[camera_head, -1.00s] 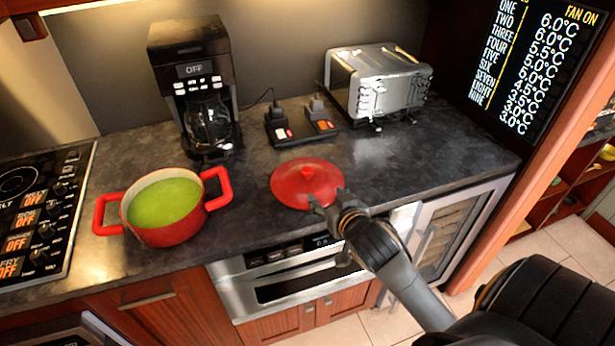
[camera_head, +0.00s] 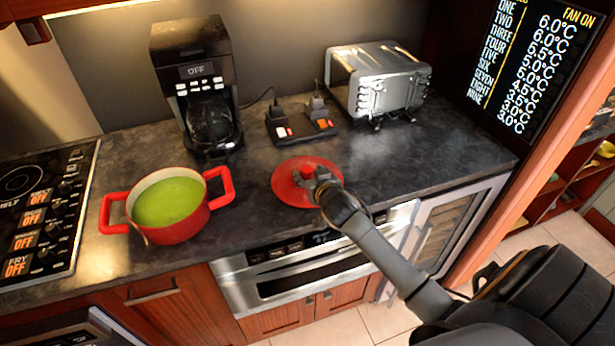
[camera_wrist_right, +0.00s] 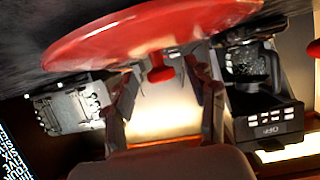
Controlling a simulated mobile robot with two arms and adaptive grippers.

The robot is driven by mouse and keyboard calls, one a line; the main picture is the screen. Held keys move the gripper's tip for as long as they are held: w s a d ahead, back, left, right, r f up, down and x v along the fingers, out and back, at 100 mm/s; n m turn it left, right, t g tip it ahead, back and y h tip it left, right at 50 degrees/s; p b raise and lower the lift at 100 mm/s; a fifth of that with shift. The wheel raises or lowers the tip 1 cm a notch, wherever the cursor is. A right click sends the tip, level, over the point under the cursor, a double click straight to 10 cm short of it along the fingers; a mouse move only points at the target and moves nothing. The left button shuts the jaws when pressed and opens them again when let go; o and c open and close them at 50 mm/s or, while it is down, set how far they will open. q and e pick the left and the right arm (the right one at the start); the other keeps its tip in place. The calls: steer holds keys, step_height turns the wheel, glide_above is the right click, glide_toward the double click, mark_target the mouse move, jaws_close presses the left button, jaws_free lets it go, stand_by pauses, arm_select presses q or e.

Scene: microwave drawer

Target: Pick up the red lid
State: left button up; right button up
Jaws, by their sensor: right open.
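The round red lid (camera_head: 291,193) lies on the dark countertop, in front of the power sockets. In the right wrist view the lid (camera_wrist_right: 110,36) spans the top of the picture, with its red knob (camera_wrist_right: 160,75) between my fingers. My right gripper (camera_head: 311,177) is over the lid and hides its knob in the head view. Its two fingers (camera_wrist_right: 162,95) are open on either side of the knob, with a gap visible. The red pot (camera_head: 180,232) with green soup stands on the counter to the left of the lid. My left gripper is not in view.
A coffee maker (camera_head: 193,85) stands at the back, with a socket block (camera_head: 300,125) and a chrome toaster (camera_head: 380,80) to its right. A cooktop (camera_head: 38,215) is at the left. The counter between pot and lid is clear.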

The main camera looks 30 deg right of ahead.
steer(key=shift+w+d+f, duration=0.1)
steer(key=shift+w+f, duration=0.15)
steer(key=shift+w, duration=0.2)
jaws_close()
steer(key=shift+r, duration=0.15)
steer(key=shift+r, duration=0.1)
